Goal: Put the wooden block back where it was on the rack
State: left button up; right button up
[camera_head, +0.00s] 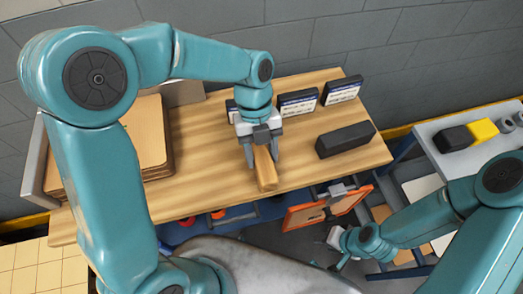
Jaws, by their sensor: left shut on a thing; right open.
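The wooden block (266,176) is a light brown bar at the front part of the wooden bench top (210,145). My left gripper (263,158) comes down over it from above and is shut on it. Whether the block touches the bench top I cannot tell. My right gripper (339,250) is open and empty, low in front of the bench and right of the middle. No thing in view can be told for sure as the rack.
A long black block (345,139) lies on the bench's right part. Small labelled dark boxes (342,90) stand along its back. Brown sheets (147,140) are stacked at left. An orange-framed panel (325,209) is below the front edge. A grey side table (440,150) holds black and yellow (483,131) pieces.

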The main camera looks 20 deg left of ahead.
pick_arm(q)
jog(key=o, duration=1.2)
jog(key=shift+o, duration=0.2)
jog(key=v, duration=1.2)
jog(key=shift+s+d, duration=0.1)
